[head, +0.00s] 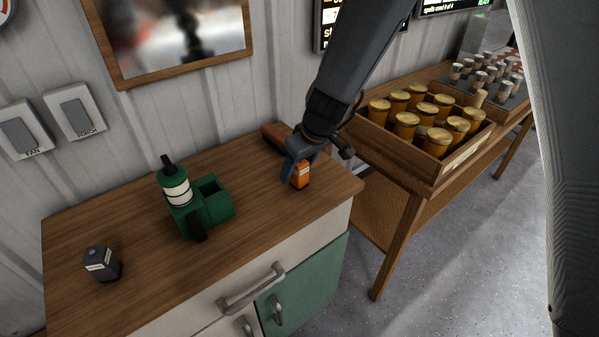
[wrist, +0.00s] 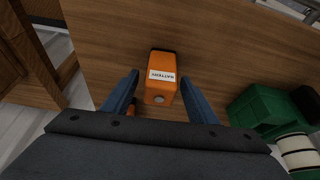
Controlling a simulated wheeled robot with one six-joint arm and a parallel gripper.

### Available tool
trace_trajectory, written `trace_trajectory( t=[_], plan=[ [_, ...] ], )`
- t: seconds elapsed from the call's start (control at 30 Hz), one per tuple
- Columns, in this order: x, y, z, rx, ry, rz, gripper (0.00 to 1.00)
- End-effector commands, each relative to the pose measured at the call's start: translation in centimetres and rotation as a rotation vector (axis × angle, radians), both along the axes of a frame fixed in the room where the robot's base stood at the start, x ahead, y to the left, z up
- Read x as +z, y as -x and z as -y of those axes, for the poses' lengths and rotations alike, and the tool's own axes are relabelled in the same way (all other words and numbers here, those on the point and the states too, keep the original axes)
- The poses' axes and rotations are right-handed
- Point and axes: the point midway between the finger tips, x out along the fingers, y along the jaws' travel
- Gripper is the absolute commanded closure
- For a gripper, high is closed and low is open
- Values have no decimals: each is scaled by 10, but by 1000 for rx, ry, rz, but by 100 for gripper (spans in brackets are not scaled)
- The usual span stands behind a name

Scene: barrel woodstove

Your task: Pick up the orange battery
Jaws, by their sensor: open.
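The orange battery (head: 301,175) stands on the wooden cabinet top near its right end, with a white label reading BATTERY in the wrist view (wrist: 162,78). My gripper (head: 296,172) is open and reaches down at the battery. In the wrist view my two blue fingers (wrist: 160,100) lie on either side of the battery's near end, with small gaps visible. I cannot tell how far down the fingers reach beside it. My arm hides part of the battery in the head view.
A green device (head: 205,205) stands mid-cabinet, and a dark grey block (head: 102,263) stands left. A reddish-brown object (head: 277,134) lies behind my gripper. A wooden crate (head: 430,170) of yellow-lidded jars stands right. The cabinet top (head: 140,245) is bare between objects.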

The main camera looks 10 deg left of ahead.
Motion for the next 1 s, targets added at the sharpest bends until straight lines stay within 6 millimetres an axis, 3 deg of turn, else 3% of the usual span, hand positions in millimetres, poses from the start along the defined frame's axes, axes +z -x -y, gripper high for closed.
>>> trace_trajectory(
  t=[0.2,0.47,0.77,1.0],
  plan=[
    [-20,-5,-6,-1,1,0,47],
    [-21,-6,-7,0,1,1,47],
    [-21,-5,-7,0,1,0,95],
    [-20,-6,-7,0,1,1,95]
  ],
)
